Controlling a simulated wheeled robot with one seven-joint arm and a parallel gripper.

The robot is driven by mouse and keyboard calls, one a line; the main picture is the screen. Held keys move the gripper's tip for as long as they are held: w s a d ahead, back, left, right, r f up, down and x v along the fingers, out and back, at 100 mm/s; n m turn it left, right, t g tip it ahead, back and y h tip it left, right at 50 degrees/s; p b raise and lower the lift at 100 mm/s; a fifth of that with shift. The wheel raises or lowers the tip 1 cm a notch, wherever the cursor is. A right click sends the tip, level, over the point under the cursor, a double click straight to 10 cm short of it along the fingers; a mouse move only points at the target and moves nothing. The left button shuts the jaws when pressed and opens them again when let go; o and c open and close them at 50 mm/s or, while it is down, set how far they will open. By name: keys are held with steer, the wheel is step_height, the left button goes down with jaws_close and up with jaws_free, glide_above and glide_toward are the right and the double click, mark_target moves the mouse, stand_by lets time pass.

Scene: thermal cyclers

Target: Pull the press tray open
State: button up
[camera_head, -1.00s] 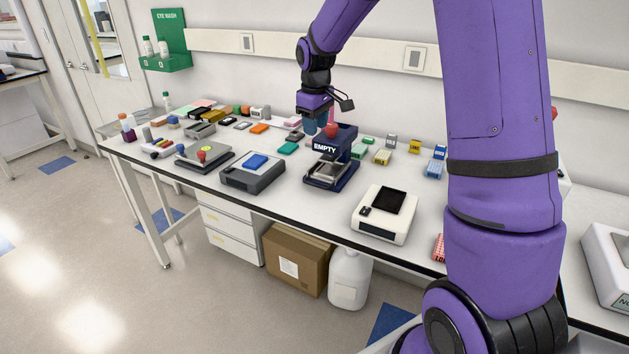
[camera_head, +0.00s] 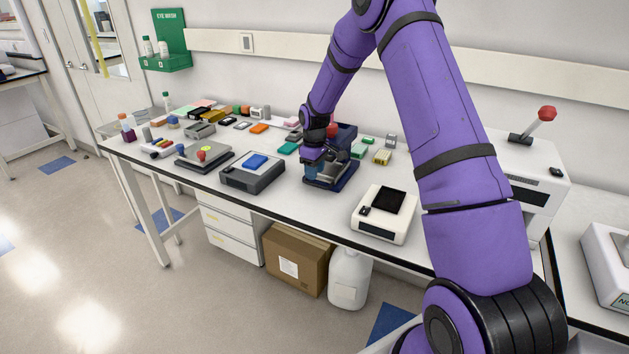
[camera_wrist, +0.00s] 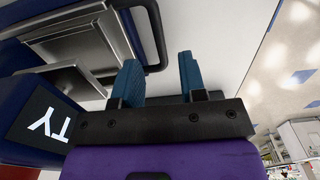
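The press is a dark navy unit (camera_head: 345,136) on the bench in the head view. Its low front base with the metal tray (camera_head: 343,177) lies below my arm, which partly covers it. In the wrist view the grey metal tray (camera_wrist: 62,80) and the navy body with white "TY" lettering (camera_wrist: 22,108) show at the left. A black curved edge or handle (camera_wrist: 157,35) borders the metal. My gripper (camera_head: 316,172) is low over the press front. In the wrist view its two blue fingers (camera_wrist: 158,62) are apart, with the black edge's end appearing between them; contact cannot be told.
A grey device with a blue block (camera_head: 252,172) stands left of the press. A white device with a dark screen (camera_head: 384,213) stands to the right. The bench's front edge is close.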

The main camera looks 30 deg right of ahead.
mark_target(314, 183)
steer(key=shift+f, duration=1.95)
jaws_close()
